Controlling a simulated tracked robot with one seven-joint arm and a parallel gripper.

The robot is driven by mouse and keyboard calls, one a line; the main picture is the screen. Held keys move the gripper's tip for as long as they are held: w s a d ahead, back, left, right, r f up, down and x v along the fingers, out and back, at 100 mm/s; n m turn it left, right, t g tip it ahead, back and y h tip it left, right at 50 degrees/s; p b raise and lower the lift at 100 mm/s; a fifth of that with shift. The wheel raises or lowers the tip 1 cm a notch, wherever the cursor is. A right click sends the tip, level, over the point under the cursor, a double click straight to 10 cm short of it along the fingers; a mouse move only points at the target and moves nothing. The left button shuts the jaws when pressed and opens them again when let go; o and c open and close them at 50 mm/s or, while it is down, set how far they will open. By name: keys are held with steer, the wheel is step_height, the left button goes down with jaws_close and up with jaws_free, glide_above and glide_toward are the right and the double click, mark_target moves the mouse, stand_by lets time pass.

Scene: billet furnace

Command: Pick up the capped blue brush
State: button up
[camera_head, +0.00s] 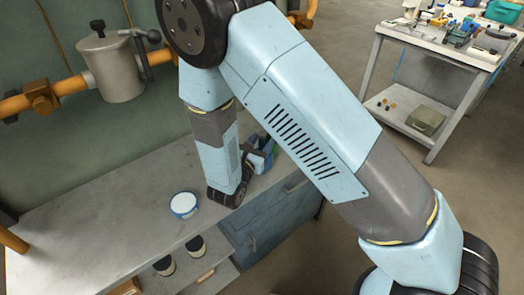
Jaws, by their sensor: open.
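My arm reaches down to the grey workbench (110,215), and its wrist is low over the bench's right end. My gripper (250,158) shows only in part, as small dark pieces beside the wrist; it is open, and its fingertips are hard to make out. A small blue and green cluster (265,146) sits right by the gripper, partly covered by my arm. I cannot tell whether the capped blue brush is in it, or whether the gripper touches it. No brush can be made out clearly elsewhere.
A round white tub with a blue rim (184,204) stands on the bench left of my wrist. Blue drawers (265,222) are below. A cluttered second table (440,40) stands at upper right. The bench's left is clear.

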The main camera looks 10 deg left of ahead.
steer(key=shift+w+d, duration=0.1)
steer(key=shift+w, duration=0.1)
jaws_close()
stand_by(0.3)
